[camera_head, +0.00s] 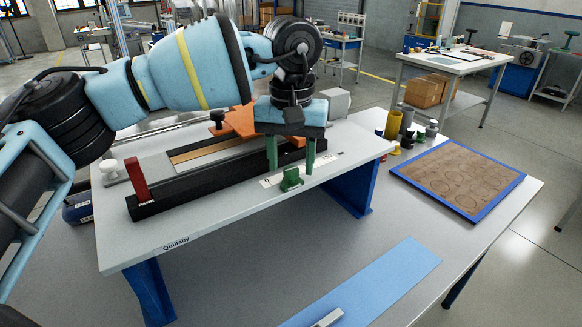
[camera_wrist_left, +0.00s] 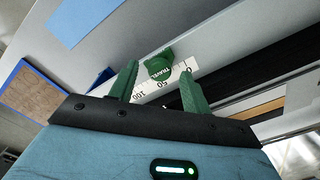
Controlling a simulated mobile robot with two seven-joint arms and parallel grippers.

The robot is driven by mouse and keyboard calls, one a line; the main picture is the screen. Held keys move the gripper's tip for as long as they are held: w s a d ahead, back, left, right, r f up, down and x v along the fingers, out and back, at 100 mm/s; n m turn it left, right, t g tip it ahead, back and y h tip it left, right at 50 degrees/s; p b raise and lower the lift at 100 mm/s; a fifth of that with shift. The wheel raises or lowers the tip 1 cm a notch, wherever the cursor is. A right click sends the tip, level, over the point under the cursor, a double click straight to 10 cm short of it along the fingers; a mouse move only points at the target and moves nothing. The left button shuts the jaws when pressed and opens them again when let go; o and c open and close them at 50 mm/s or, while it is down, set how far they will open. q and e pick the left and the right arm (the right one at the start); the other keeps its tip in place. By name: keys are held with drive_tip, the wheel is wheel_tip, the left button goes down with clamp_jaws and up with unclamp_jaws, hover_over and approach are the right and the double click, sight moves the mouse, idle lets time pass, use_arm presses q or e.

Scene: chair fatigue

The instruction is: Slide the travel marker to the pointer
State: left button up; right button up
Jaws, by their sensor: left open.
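The travel marker (camera_head: 291,181), a small green piece, sits at the front edge of a white scale strip on the bench fixture (camera_head: 215,183). In the left wrist view the marker (camera_wrist_left: 158,68) reads "TRAVEL" and stands beside the 50 on the scale (camera_wrist_left: 176,80). My left gripper (camera_head: 291,165) is open, with its green fingers pointing down just behind the marker in the head view. In the left wrist view the marker shows between and beyond the fingers (camera_wrist_left: 160,90); contact cannot be told. I cannot make out the pointer. My right gripper is not in view.
A red handle (camera_head: 137,180) marked PARK stands at the fixture's left end. An orange part (camera_head: 238,121) sits behind my gripper. A blue-edged board (camera_head: 458,178) and several small cylinders are to the right. A blue mat (camera_head: 375,285) lies in front.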

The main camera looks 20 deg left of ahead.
use_arm(q)
drive_tip(key=shift+f, duration=1.2)
clamp_jaws()
